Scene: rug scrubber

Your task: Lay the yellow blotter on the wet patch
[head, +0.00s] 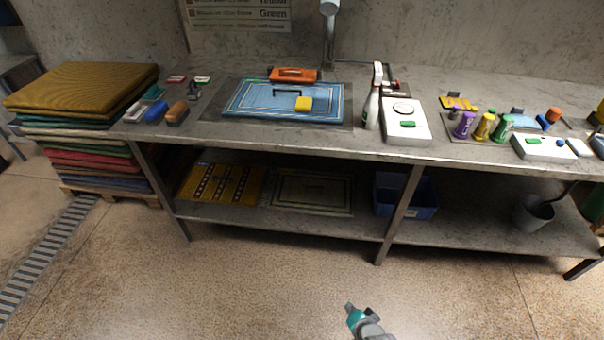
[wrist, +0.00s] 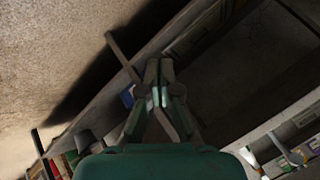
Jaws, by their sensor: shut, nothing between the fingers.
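A blue rug (head: 245,102) with a light border lies flat on the workbench. A small yellow block (head: 303,104) sits on the rug, right of a dark handle-like bar (head: 287,93); it may be the blotter. A flat yellow-orange piece (head: 458,103) with a dark grip lies further right on the bench. I cannot make out a wet patch on the rug. My gripper (head: 350,307) is low in front of the bench, apart from these things. In the wrist view my gripper (wrist: 156,76) has its fingers together with nothing between them.
An orange tool (head: 293,75) lies behind the rug. A spray bottle (head: 372,98) and a white box (head: 407,124) stand to its right, then several coloured bottles. Folded rugs (head: 82,86) are stacked at left. The lower shelf holds mats and a blue bin (head: 420,212). The floor in front is clear.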

